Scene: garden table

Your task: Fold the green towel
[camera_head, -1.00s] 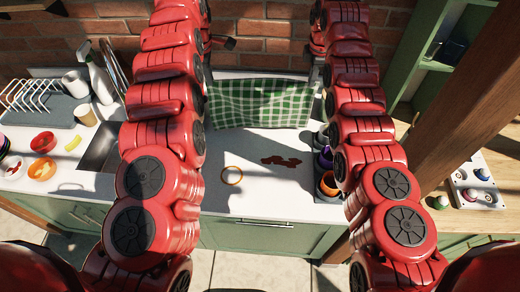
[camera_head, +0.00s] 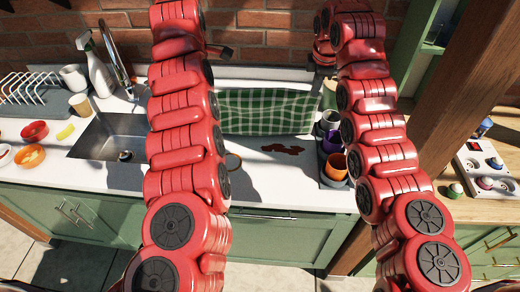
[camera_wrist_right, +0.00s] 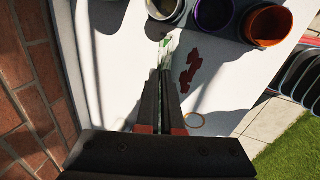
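The green-and-white checked towel (camera_head: 266,112) hangs spread out in front of the brick wall, above the white counter. Its top edge runs nearly straight, and its left end is hidden behind my left arm. My right gripper (camera_head: 322,62) is at its upper right corner. In the right wrist view the right gripper's fingers (camera_wrist_right: 161,80) are closed together on the towel, which shows edge-on as a thin green-and-white strip (camera_wrist_right: 166,48). My left gripper (camera_head: 220,51) shows only as a dark piece above the towel's left end; its fingertips are hidden, but the taut top edge is held up there.
A dark red stain (camera_head: 284,149) marks the counter below the towel. Several pots, one orange (camera_head: 334,168), stand to its right. A ring-shaped thing (camera_head: 234,161) lies partly behind my left arm. The sink (camera_head: 95,140), spray bottle (camera_head: 96,66) and bowls (camera_head: 34,131) are left.

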